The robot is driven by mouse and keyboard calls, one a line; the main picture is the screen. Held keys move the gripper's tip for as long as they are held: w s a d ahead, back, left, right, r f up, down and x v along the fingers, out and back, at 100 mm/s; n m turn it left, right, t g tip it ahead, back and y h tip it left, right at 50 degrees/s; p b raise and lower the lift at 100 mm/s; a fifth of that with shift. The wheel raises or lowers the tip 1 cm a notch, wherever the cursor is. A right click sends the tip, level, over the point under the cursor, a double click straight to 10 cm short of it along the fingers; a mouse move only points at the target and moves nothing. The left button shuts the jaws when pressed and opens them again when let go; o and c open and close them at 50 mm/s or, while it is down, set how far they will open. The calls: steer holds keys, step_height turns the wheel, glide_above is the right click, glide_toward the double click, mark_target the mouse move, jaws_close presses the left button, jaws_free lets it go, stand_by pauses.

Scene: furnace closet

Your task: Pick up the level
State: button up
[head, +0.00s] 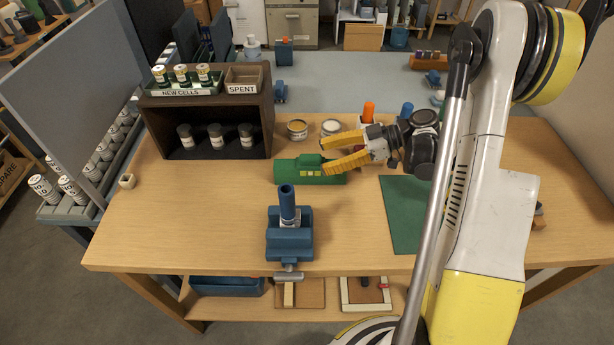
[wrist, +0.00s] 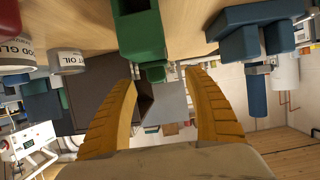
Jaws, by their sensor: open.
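A green block-shaped device with a raised top part and small yellow labels, which appears to be the level (head: 290,172), lies on the wooden bench in the head view. My gripper (head: 328,154) is open, with its yellow fingers pointing left over the device's right end. The fingers hide part of that end. In the wrist view the green level (wrist: 142,35) shows at the top, ahead of my open gripper (wrist: 160,92). Nothing is between the fingers. I cannot tell whether a finger touches the level.
A blue vise (head: 290,238) holding an upright blue cylinder stands in front of the level. A dark shelf box (head: 160,122) with cells stands to the left. Open cans (head: 297,129) stand behind. A green mat (head: 398,225) lies to the right. The bench's front left is clear.

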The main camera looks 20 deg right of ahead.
mark_target(299, 163)
steer(key=b+x, duration=0.2)
steer(key=x, duration=0.7)
steer(key=shift+w+d+b, duration=0.15)
steer(key=shift+b, duration=0.25)
jaws_close()
